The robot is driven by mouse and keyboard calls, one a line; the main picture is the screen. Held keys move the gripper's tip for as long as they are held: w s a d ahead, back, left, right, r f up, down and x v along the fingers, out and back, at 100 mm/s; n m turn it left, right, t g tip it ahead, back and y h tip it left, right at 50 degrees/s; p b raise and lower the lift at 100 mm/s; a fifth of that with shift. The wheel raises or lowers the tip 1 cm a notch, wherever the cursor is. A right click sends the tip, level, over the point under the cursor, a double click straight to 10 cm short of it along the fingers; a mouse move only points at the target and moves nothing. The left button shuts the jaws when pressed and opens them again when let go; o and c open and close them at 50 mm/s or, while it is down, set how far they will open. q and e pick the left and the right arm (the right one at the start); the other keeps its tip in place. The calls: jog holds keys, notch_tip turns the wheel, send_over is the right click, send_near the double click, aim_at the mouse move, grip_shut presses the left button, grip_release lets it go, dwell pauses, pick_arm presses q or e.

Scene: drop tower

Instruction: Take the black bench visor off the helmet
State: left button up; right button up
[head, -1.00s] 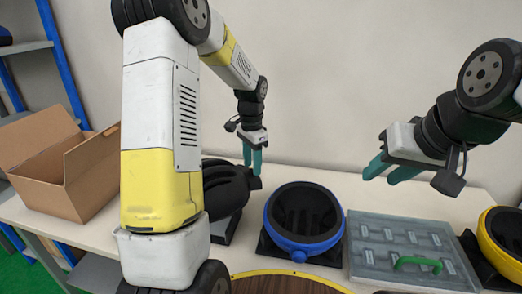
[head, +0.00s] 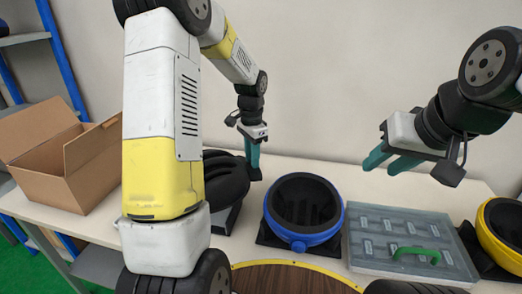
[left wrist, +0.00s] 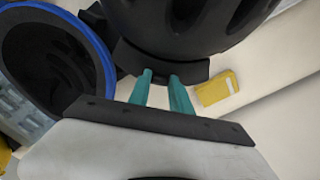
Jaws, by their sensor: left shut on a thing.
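The black helmet (head: 224,176) sits on the table at left centre, partly hidden behind my left arm in the head view. Its dark rounded shell also shows at the top of the left wrist view (left wrist: 190,25). A dark grey visor brim (left wrist: 155,62) juts from the shell toward my left gripper. My left gripper (head: 252,168) points down at the helmet's right end. In the left wrist view its teal fingers (left wrist: 160,76) are close together with their tips at the brim, shut on it. My right gripper (head: 388,163) hangs empty above the table at right, its fingers apart.
A blue-rimmed black bowl-shaped thing (head: 335,228) stands right of the helmet. A grey case (head: 365,262) with a green handle and a yellow-rimmed thing (head: 487,232) are further right. An open cardboard box (head: 50,178) is at left. A yellow block (left wrist: 214,88) lies near the brim.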

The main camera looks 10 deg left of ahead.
pick_arm(q)
jog(key=shift+r, duration=0.1)
notch_tip(320, 180, up, 14)
dwell(1.0)
